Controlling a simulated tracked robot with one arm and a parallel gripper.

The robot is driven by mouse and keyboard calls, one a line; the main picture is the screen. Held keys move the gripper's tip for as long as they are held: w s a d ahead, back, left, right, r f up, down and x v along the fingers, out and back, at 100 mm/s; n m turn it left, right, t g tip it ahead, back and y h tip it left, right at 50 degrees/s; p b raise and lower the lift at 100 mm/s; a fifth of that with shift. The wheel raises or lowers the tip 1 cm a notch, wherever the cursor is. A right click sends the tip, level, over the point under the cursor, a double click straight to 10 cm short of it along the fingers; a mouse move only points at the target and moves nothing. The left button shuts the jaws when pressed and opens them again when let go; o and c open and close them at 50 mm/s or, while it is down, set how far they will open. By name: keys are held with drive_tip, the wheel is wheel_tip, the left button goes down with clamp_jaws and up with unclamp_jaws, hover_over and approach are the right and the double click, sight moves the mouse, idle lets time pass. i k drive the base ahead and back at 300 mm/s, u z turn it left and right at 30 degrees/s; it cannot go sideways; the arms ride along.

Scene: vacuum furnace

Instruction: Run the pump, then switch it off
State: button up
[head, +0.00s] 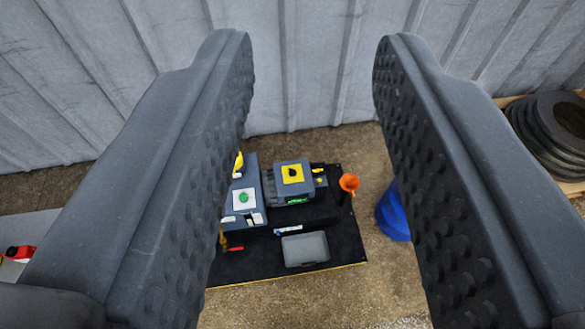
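My gripper (312,48) is open, its two dark studded fingers wide apart with nothing between them. Past the fingers and lower down, a dark grey machine (268,188) stands on a black-topped surface (335,245). A yellow plate with a black knob (292,173) is on its top, and a small green mark shows on its front. Left of it is a blue-grey unit (238,220) with a green round button (243,197) on a white plate; my left finger partly hides it. I cannot tell which one is the pump, or the knob's setting.
A grey tray (306,249), a red-handled tool (235,249) and an orange funnel (348,183) are on or by the black surface. A blue container (392,213) is partly behind my right finger. Black coiled hose (552,128) lies at right. A corrugated wall (310,70) closes the back.

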sight(291, 173)
drive_tip(key=u, duration=0.1)
drive_tip(key=i, duration=1)
drive_tip(key=z, duration=0.1)
